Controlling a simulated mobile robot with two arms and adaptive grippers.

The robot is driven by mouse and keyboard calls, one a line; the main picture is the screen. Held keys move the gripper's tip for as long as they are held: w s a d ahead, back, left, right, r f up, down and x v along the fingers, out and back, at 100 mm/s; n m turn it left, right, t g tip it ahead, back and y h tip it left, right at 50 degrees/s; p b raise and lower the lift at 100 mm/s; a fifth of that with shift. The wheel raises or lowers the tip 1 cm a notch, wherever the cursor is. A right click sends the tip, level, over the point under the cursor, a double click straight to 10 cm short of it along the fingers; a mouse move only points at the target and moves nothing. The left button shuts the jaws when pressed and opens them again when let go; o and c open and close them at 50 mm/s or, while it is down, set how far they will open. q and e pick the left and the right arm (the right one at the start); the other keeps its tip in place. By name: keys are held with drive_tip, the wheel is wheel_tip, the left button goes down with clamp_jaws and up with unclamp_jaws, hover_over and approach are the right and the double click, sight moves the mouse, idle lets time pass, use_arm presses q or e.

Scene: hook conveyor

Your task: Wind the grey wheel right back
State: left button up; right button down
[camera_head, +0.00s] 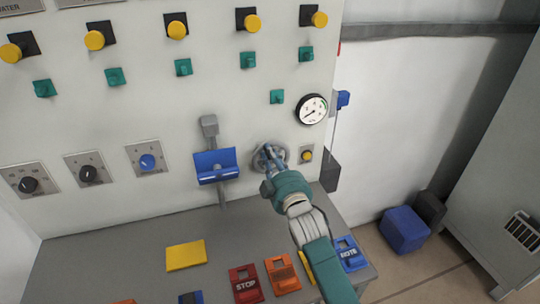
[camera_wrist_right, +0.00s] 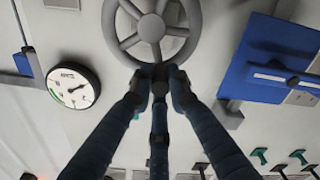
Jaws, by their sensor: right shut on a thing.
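The grey wheel (camera_head: 257,160) is a small spoked handwheel on the pale panel in the head view, partly covered by my right gripper (camera_head: 269,155). In the right wrist view the wheel (camera_wrist_right: 151,28) is large at the top, with its hub and spokes showing and its top cut off by the frame edge. The dark fingers of my right gripper (camera_wrist_right: 160,80) close together at the lower rim of the wheel. They are shut on the wheel there. The exact contact is partly hidden by the fingertips. My left gripper is not in view.
A round gauge (camera_head: 312,109) sits above right of the wheel. A blue bracket (camera_head: 216,166) is mounted to its left. A yellow button (camera_head: 306,155) is close on the right. Below, a grey desk (camera_head: 100,268) carries coloured plates, including a red STOP one (camera_head: 245,285).

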drive_tip(key=shift+f, duration=0.15)
drive_tip(key=c, duration=1.7)
unclamp_jaws()
drive_tip(key=shift+o, duration=0.2)
drive_tip(key=v, duration=1.2)
drive_tip(key=shift+d, duration=0.1)
